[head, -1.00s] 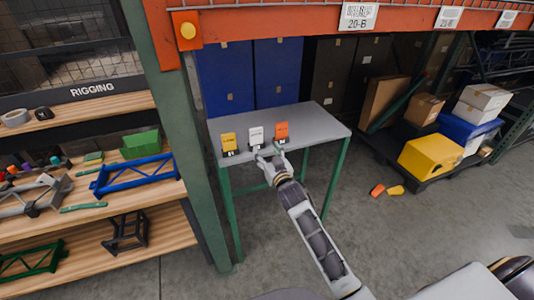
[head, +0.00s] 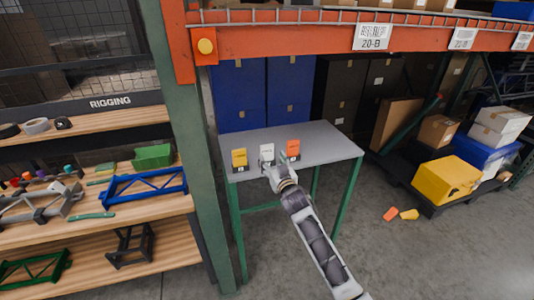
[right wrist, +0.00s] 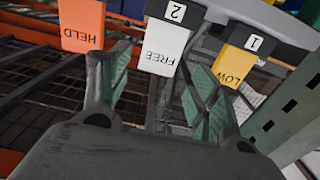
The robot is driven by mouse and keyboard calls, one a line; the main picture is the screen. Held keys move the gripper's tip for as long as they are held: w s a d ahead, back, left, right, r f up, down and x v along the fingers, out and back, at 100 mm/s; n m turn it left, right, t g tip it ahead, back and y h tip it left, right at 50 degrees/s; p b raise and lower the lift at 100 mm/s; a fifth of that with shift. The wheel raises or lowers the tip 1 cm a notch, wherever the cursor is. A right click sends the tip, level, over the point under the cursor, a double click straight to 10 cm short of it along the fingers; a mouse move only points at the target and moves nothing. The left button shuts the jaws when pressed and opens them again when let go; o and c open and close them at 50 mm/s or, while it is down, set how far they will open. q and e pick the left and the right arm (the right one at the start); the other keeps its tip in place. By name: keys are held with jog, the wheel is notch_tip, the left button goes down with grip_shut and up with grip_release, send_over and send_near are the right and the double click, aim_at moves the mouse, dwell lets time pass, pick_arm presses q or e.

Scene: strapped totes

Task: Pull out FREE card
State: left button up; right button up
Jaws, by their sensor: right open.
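The white FREE card (head: 267,152) stands in the middle of three cards at the table's front edge. In the right wrist view the FREE card (right wrist: 160,46) appears upside down, under a black holder marked 2. My right gripper (head: 271,170) is open at the white card's lower part. In the right wrist view its two green-padded fingers (right wrist: 158,78) are spread, with the card in the gap between their tips. I cannot tell whether they touch it. The orange HELD card (right wrist: 83,24) and yellow LOW card (right wrist: 236,66) flank it. My left gripper is not in view.
The yellow card (head: 239,157) and orange card (head: 293,149) stand close on either side. The grey table (head: 325,145) is bare behind them. A green rack post (head: 185,130) rises at the left, and an orange beam (head: 290,40) crosses above.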

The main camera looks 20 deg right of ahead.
aim_at(267, 147)
jog(key=shift+w+b, duration=0.4)
jog(key=shift+w, duration=1.95)
jog(key=shift+w+a+b, duration=0.1)
jog(key=shift+w+b, duration=0.35)
jog(key=shift+w, duration=1)
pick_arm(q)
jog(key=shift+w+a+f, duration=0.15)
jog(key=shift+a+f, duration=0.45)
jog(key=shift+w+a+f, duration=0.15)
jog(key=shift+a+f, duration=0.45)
pick_arm(e)
jog(key=shift+w, duration=0.15)
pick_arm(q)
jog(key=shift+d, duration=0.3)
pick_arm(e)
jog(key=c, duration=0.9)
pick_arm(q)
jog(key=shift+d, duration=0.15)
pick_arm(e)
jog(key=shift+c, duration=0.2)
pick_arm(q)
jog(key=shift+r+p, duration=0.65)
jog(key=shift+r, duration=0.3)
pick_arm(e)
jog(key=shift+r, duration=1.05)
